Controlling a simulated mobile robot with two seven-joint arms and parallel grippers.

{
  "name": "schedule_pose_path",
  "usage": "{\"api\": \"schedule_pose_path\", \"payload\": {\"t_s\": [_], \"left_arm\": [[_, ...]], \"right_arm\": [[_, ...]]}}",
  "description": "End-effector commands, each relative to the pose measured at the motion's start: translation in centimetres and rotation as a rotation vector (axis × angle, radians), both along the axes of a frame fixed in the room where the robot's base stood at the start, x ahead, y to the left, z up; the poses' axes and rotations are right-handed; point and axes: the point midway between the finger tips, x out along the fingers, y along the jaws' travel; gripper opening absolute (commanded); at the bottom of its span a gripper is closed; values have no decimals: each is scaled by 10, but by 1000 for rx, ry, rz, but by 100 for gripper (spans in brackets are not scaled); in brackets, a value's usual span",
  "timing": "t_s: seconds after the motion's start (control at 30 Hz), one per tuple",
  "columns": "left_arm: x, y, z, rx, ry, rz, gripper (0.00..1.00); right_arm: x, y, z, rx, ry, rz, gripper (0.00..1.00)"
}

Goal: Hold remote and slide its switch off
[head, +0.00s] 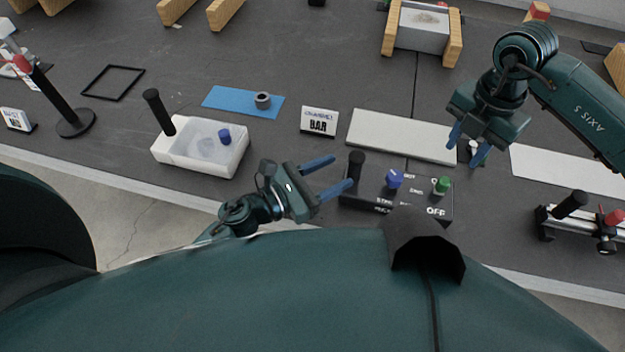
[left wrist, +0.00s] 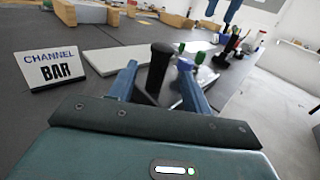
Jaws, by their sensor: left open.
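The remote (head: 400,207) is a black box at the table's front edge. It has an upright black handle (head: 356,165) at its left end, a blue knob (head: 394,179) in the middle and a green knob (head: 441,185) at right, near the printed word OFF. My left gripper (head: 343,172) is open just left of the handle, fingers pointing at it. In the left wrist view the handle (left wrist: 158,70) appears between the two open fingers (left wrist: 157,78), with no visible grip on it. My right gripper (head: 467,147) is open and empty, pointing down behind the remote's right end.
A sign reading CHANNEL BAR (head: 319,122) and a pale flat bar (head: 400,137) lie behind the remote. A white tray (head: 200,160) with a black handle stands at left, near a blue mat (head: 225,100). A clamp fixture (head: 585,222) stands at right.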

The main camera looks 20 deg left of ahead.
Motion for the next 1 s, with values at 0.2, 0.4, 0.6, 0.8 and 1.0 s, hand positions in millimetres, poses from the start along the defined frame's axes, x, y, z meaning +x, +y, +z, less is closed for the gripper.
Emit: {"api": "schedule_pose_path", "payload": {"t_s": [0.2,0.4,0.6,0.8,1.0], "left_arm": [[32,-31,1,-2,-1,1,49],[50,-50,0,-2,2,1,49],[58,-58,0,-3,3,1,49],[58,-58,0,-1,3,1,49],[58,-58,0,-1,3,1,38]], "right_arm": [[0,0,0,0,0,0,36],[0,0,0,0,0,0,36],[0,0,0,0,0,0,36],[0,0,0,0,0,0,36],[0,0,0,0,0,0,36]]}}
